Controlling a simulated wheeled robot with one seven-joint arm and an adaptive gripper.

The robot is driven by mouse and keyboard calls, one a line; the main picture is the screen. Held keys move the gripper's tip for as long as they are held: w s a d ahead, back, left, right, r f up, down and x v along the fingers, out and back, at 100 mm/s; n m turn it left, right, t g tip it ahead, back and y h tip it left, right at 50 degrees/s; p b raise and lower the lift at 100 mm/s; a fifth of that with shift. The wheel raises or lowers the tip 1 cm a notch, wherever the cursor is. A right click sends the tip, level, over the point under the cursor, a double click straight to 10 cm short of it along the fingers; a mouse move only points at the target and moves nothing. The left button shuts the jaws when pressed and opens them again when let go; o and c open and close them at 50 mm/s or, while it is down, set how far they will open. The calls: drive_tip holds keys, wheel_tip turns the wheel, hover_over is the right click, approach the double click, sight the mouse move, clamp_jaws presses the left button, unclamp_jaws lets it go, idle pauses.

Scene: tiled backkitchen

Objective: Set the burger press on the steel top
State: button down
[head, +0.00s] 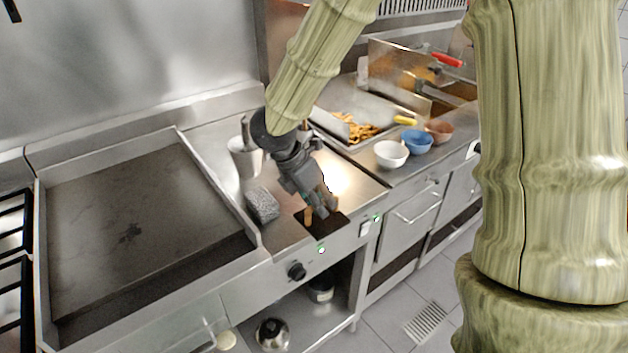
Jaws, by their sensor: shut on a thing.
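My gripper (318,207) points down over the front of the steel top (222,190), to the right of the griddle. It is shut on the burger press (316,228), seen as a dark flat square plate under the fingers. The press's handle is mostly hidden by the fingers. The plate lies flat over the front part of the steel top, close to its front edge. I cannot tell whether it touches the top or hangs just above it.
A grey speckled block (262,205) sits left of the press. A metal container (244,160) stands behind it. The griddle (140,225) lies left. White (391,154), blue (417,142) and brown (439,130) bowls stand right, near a fries tray (358,130).

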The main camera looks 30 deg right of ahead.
drive_tip(key=w+d+p, duration=0.1)
drive_tip(key=w+d, duration=0.2)
drive_tip(key=w, duration=0.1)
drive_tip(key=w+d+p, duration=0.2)
drive_tip(key=w+d, duration=0.1)
drive_tip(key=w, duration=0.1)
drive_tip(key=w+d+f+p, duration=0.1)
drive_tip(key=w+d, duration=0.2)
drive_tip(key=shift+w+d, duration=0.15)
drive_tip(key=shift+w, duration=0.25)
drive_tip(key=shift+w+f+p, duration=0.15)
drive_tip(key=shift+f+p, duration=0.8)
drive_tip(key=shift+f, duration=0.9)
drive_tip(key=shift+d, duration=0.1)
drive_tip(key=c, duration=1.5)
unclamp_jaws()
drive_tip(key=shift+o, duration=0.2)
drive_tip(key=b+v, duration=0.2)
drive_tip(key=v, duration=1)
drive_tip(key=shift+b, duration=0.35)
